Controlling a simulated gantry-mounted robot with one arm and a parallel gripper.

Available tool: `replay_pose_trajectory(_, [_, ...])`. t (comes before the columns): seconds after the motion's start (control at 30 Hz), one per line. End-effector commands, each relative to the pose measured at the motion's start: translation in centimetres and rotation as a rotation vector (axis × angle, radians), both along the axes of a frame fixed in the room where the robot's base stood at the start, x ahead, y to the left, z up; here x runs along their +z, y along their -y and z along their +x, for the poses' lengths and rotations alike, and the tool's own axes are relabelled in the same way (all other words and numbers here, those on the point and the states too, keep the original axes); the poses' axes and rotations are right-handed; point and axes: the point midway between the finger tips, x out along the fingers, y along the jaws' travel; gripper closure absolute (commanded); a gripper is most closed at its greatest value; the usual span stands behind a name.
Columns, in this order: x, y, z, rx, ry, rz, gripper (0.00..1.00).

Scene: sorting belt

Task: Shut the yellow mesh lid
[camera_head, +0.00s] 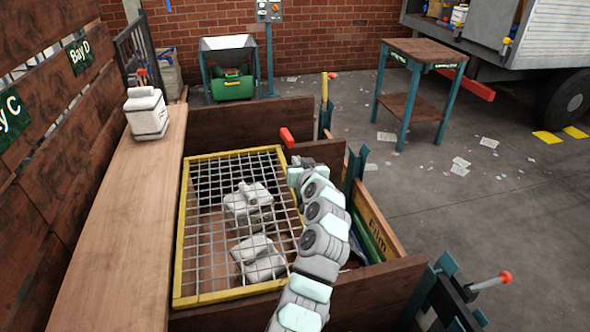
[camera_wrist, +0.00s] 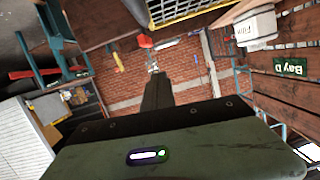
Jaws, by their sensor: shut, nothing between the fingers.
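The yellow mesh lid (camera_head: 182,230) lies across the wooden crate (camera_head: 240,122), with a yellow frame and a grey wire grid. White items (camera_head: 255,255) show through its mesh. I cannot tell whether its right edge rests on the crate; my arm hides part of that side. A red grip (camera_head: 287,137) shows at its far right corner. My gripper (camera_head: 303,161) is near that corner, beside the grip, shut and empty. In the wrist view, my gripper (camera_wrist: 155,76) points toward the brick wall, with the lid's mesh (camera_wrist: 180,8) and the red grip (camera_wrist: 145,40) beyond it.
A white jug (camera_head: 146,112) stands on the plank ledge (camera_head: 125,230) at left. A yellow-handled post (camera_head: 325,95) rises behind the crate's right corner. A slot marked Film (camera_head: 378,228) is right of my arm. A small table (camera_head: 422,52) stands farther off. The floor at right is mostly open.

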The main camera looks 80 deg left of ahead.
Motion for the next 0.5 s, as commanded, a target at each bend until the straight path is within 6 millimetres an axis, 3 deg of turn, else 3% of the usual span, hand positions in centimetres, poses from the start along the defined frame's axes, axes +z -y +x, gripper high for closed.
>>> replay_pose_trajectory(0.5, [2.1,7.8,1.5,-0.002,-0.001,-0.001,1.00])
